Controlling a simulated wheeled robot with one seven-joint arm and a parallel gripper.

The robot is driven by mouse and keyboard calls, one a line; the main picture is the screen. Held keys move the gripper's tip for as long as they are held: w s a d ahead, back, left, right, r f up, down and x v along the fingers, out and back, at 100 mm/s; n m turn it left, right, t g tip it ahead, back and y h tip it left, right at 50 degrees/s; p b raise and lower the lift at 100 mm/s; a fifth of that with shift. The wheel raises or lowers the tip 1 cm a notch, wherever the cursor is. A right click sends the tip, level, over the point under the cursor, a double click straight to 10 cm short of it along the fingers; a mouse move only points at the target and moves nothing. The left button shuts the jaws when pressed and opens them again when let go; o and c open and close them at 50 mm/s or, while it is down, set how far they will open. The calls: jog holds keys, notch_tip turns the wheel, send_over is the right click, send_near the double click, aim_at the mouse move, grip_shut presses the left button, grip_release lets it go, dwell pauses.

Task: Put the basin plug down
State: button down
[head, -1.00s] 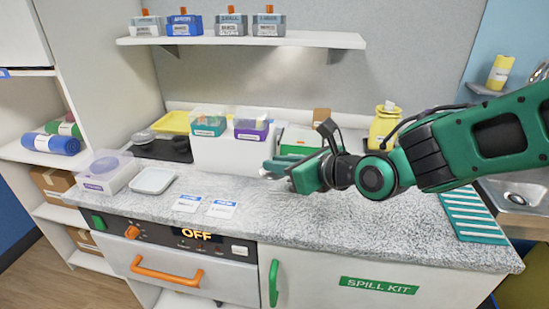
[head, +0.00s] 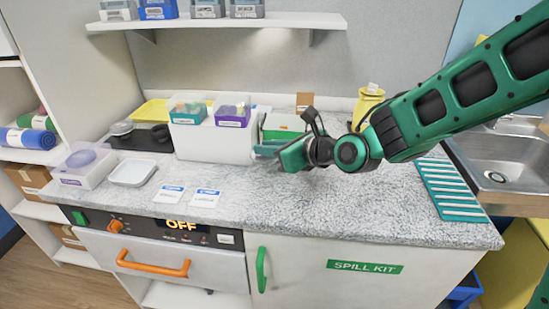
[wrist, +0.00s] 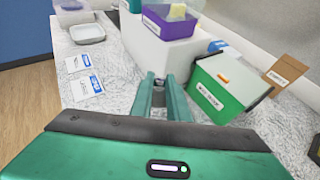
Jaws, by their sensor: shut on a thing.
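My gripper (head: 264,151) is above the granite counter, just right of the white box in the head view. In the wrist view its two green fingers (wrist: 160,88) are shut on a small dark grey piece, which I take to be the basin plug (wrist: 159,79). Only a little of the plug shows between the fingertips. In the head view I cannot make the plug out. The steel basin (head: 507,172) is at the far right, well away from my gripper.
The white box (head: 210,144) with coloured tubs stands left of my gripper. A green-and-white box (wrist: 216,90) stands to its right in the wrist view. Two labelled cards (head: 187,195) lie at the front left. The counter's front middle (head: 310,210) is clear. A teal ribbed mat (head: 452,188) lies near the basin.

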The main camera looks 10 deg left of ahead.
send_over(273, 168)
notch_tip(273, 168, down, 3)
jog(key=shift+w+f, duration=0.1)
jog(key=shift+f, duration=1.95)
jog(key=shift+f, duration=0.1)
jog(key=c, duration=1.7)
grip_release()
